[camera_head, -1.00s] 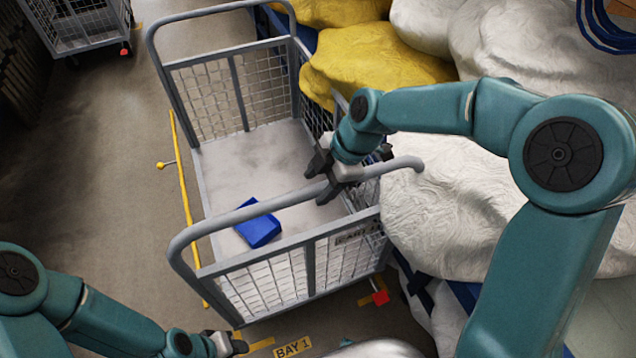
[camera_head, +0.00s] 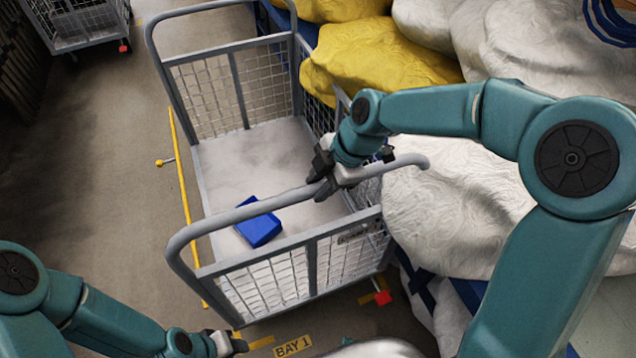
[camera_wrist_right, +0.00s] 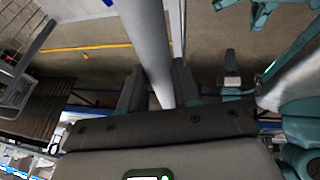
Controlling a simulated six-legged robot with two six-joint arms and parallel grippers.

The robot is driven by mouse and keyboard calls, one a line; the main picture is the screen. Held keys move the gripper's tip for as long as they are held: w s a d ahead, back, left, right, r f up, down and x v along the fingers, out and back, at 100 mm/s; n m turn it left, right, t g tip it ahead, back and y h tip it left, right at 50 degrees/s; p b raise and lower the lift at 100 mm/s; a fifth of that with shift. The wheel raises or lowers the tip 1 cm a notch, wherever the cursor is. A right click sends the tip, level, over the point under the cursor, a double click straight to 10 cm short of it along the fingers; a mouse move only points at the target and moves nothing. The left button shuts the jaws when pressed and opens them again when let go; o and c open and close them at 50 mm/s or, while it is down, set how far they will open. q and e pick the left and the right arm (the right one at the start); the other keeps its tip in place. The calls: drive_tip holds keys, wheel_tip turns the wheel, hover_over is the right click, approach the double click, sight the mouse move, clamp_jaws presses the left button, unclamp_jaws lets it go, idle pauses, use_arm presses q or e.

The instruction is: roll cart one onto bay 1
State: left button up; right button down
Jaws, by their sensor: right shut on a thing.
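The cart (camera_head: 312,252), a grey frame with wire-mesh sides and a raised tubular handle bar (camera_head: 255,207), stands upright in the middle of the head view. A label on its near side is too small to read surely. My right gripper (camera_head: 322,185) is shut on the handle bar, which also runs between the fingers in the right wrist view (camera_wrist_right: 150,50). My left gripper (camera_head: 236,344) is low, near the cart's front left corner; its jaws are too small to judge. A floor label reading BAY 1 (camera_head: 292,346) lies just in front of the cart.
A blue block (camera_head: 258,222) lies in the cart. Yellow (camera_head: 375,60) and white (camera_head: 455,200) sacks crowd its right side. A yellow rail (camera_head: 184,185) runs along its left. Another mesh cart (camera_head: 85,25) stands far left. The floor left of the rail is clear.

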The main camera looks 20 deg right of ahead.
drive_tip(key=shift+s, duration=0.5)
drive_tip(key=c, duration=1.2)
unclamp_jaws()
drive_tip(key=shift+d+r, duration=0.1)
drive_tip(key=o, duration=0.4)
drive_tip(key=shift+w, duration=0.3)
drive_tip(key=shift+s+r, duration=0.1)
drive_tip(key=shift+s, duration=0.1)
drive_tip(key=v, duration=1.6)
drive_tip(key=shift+p, duration=0.3)
drive_tip(key=shift+w, duration=0.15)
